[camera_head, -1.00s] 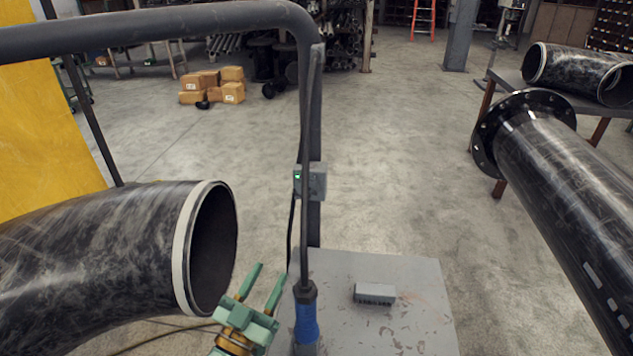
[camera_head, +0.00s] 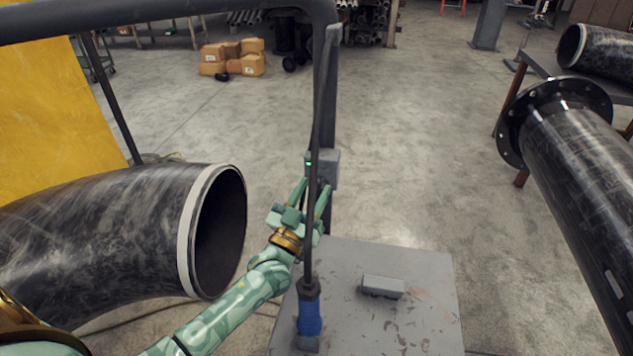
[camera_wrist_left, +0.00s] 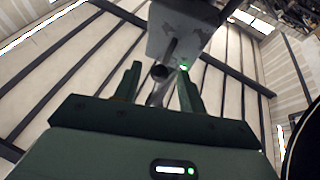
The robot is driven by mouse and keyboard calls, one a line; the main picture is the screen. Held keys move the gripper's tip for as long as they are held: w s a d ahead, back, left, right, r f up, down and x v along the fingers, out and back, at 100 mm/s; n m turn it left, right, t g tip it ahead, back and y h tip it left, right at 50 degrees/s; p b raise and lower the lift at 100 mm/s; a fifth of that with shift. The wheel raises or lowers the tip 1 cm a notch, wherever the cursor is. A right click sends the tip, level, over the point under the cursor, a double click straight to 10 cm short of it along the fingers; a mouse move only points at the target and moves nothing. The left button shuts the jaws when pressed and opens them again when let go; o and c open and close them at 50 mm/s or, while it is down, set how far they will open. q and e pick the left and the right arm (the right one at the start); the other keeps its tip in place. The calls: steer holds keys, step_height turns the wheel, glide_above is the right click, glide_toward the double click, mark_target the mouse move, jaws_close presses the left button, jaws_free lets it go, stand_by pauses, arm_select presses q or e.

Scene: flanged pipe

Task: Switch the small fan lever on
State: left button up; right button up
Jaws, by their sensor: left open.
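A small grey switch box (camera_head: 327,168) with a green light is fixed to the dark upright post in the head view. In the left wrist view the box (camera_wrist_left: 178,36) is above my fingers, its green light (camera_wrist_left: 184,67) at its lower edge. A dark round-ended piece (camera_wrist_left: 160,73), which looks like the lever, shows between my fingers; I cannot tell whether they touch it. My left gripper (camera_head: 311,190) is open just below the box, partly behind a thin dark rod. Its fingers (camera_wrist_left: 157,68) point up at the box. The lever is not distinct in the head view.
A black pipe elbow (camera_head: 110,235) lies left of my left arm, and a flanged pipe (camera_head: 580,165) is on the right. A grey plate (camera_head: 420,330) bears a small grey block (camera_head: 383,287) and a blue-handled rod (camera_head: 309,319). Floor right of the post is clear.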

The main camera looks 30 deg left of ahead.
mark_target(313, 186)
arm_select(q)
steer(key=shift+x, duration=1.2)
jaws_close()
steer(key=r+g+p, duration=0.1)
steer(key=p, duration=0.5)
steer(key=shift+w+r, duration=0.1)
steer(key=shift+r, duration=0.1)
steer(key=shift+f+n+g+p, duration=0.2)
steer(key=shift+n+g+p, duration=0.1)
steer(key=shift+p, duration=0.1)
steer(key=shift+f, duration=0.1)
jaws_free()
